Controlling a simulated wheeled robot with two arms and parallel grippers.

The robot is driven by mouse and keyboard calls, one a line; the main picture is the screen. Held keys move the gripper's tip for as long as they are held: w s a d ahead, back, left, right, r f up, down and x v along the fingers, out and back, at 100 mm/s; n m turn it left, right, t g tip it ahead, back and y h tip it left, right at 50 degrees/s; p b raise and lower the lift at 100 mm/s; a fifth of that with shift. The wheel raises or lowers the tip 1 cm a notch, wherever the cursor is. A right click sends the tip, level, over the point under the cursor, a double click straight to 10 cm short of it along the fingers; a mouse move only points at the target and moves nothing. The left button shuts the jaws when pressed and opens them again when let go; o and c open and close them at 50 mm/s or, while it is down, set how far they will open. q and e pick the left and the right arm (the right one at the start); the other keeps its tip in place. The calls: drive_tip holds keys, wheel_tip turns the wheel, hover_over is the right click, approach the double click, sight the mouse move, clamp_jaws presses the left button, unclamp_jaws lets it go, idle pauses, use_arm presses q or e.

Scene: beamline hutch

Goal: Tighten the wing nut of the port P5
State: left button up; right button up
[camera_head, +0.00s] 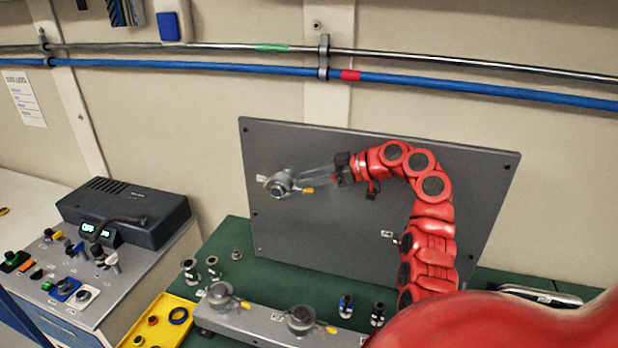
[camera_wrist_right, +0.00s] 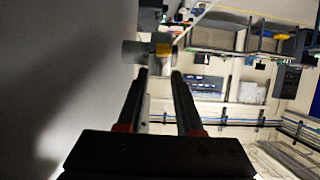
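A grey round port fitting (camera_head: 280,186) with a yellow tab (camera_head: 307,190) sits on the upper left of the upright grey panel (camera_head: 330,235). No label is readable beside it, so I cannot tell whether it is P5. My right gripper (camera_head: 301,180) reaches it from the right, fingers pointing left. In the right wrist view my right gripper (camera_wrist_right: 160,73) has its fingers apart, with nothing visible between them. The fitting (camera_wrist_right: 133,52) and its yellow part (camera_wrist_right: 164,50) show just beyond the fingertips; contact is unclear. My left gripper is not in view.
Two similar fittings (camera_head: 221,296) (camera_head: 301,319) with yellow tabs stand on a grey block (camera_head: 257,324) on the green bench (camera_head: 225,262). A yellow tray (camera_head: 141,333) lies front left. A dark instrument box (camera_head: 125,213) stands left. Pipes (camera_head: 470,88) run along the wall.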

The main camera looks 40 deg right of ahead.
clamp_jaws()
idle(1.3)
